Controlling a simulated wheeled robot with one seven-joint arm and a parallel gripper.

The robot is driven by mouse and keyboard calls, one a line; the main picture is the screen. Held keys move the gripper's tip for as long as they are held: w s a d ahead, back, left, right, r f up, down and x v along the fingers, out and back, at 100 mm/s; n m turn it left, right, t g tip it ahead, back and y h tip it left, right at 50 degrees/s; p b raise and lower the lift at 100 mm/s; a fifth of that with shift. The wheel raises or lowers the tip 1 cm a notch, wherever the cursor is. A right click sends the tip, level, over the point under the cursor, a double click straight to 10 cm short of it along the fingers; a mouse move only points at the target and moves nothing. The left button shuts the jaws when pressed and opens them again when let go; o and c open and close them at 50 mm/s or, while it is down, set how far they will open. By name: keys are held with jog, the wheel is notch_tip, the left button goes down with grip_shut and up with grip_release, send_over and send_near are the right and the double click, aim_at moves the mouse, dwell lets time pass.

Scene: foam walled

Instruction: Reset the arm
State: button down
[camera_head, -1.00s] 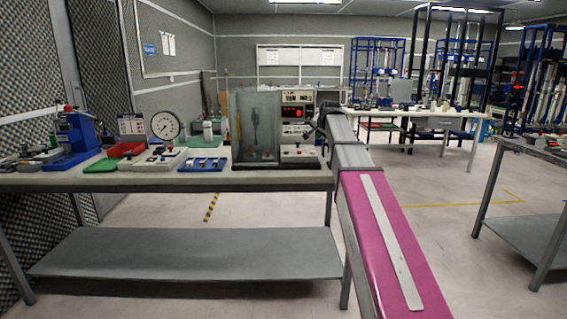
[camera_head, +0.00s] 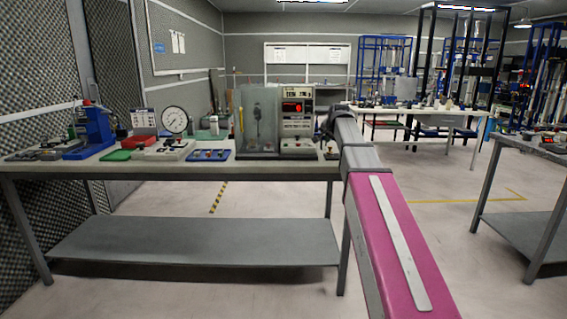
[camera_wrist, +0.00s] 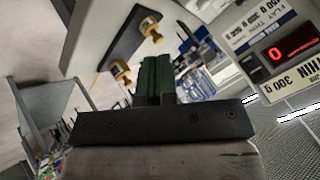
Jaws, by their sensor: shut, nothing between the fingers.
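My arm, pink and grey, stretches forward from the lower right in the head view toward the right end of the bench. My gripper (camera_wrist: 155,78) shows in the wrist view as two dark green fingers side by side in front of a black bar. The fingers are shut with nothing between them. In the head view the gripper itself is hard to make out behind the grey forearm. The wrist view shows a panel with a lit red display (camera_wrist: 290,48) at the right and a pale board with brass fittings (camera_wrist: 134,48) beyond the fingers; contact cannot be told.
The grey bench (camera_head: 60,168) holds a blue device (camera_head: 95,128), a round gauge (camera_head: 175,120), a clear-fronted chamber (camera_head: 257,120) and a display unit (camera_head: 296,115). A second bench (camera_head: 515,150) stands at the right. Open floor (camera_head: 440,225) lies between the benches.

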jog(key=s+f+n+g, duration=0.3)
jog(key=s+f+g, duration=0.1)
jog(key=s+f, duration=1.4)
jog(key=s+f+n+g+h, duration=0.1)
jog(key=s+f+n+g, duration=0.3)
jog(key=s+f, duration=1.4)
notch_tip(320, 180, down, 7)
jog(key=shift+s+a+r+n+g, duration=0.1)
jog(key=shift+s+a+n+g, duration=0.1)
jog(key=shift+a+n+g, duration=0.15)
jog(key=shift+d, duration=0.1)
